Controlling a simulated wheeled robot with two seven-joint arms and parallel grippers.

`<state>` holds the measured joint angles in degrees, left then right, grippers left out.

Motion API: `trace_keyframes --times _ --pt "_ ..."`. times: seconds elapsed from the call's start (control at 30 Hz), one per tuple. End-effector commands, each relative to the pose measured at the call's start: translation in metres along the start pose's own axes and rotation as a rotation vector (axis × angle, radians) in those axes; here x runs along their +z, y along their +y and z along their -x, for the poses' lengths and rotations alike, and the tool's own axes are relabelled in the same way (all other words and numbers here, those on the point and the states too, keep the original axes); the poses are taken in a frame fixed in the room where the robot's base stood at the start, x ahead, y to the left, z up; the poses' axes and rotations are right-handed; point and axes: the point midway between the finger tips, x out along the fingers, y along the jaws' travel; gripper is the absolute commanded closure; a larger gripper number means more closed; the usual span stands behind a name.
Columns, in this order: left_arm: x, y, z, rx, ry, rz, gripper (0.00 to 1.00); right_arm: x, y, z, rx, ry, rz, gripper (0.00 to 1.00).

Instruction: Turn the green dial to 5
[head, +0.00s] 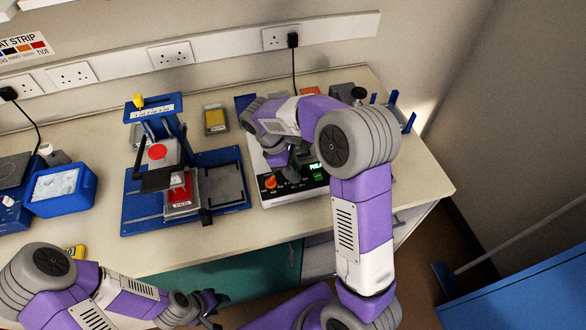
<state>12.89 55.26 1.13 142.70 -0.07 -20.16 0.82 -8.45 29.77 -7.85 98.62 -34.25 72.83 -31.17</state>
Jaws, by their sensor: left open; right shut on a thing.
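A low white device (285,199) with a black front panel stands on the bench right of centre. Its panel carries an orange knob (270,182) at the left and a lit green display (316,167) at the right. My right gripper (291,174) points down at the panel between the knob and the display, shut on what appears to be the green dial. The dial and its pointer are hidden behind the gripper, so its setting cannot be read. My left gripper (212,308) is open and empty, low in front of the bench edge.
A blue stand (234,158) with a red button and a grey plate is left of the device. A blue ice box (63,190) stands further left. A blue rack (409,121) stands at the back right.

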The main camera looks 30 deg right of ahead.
Motion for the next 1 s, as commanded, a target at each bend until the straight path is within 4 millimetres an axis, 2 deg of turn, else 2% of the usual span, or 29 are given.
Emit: trace_keyframes --times 0.37,0.7,1.0 --pt "0.001 0.006 0.015 0.0 0.0 0.0 0.53 0.001 0.001 0.002 -0.053 0.0 -0.124 0.96" --pt "0.002 0.015 0.039 0.0 0.0 0.0 0.53 0.002 0.003 0.003 -0.165 0.0 -0.397 0.96" --pt "0.002 0.019 0.052 0.0 0.0 0.0 0.53 0.002 0.005 0.001 -0.258 0.001 -0.625 0.96"
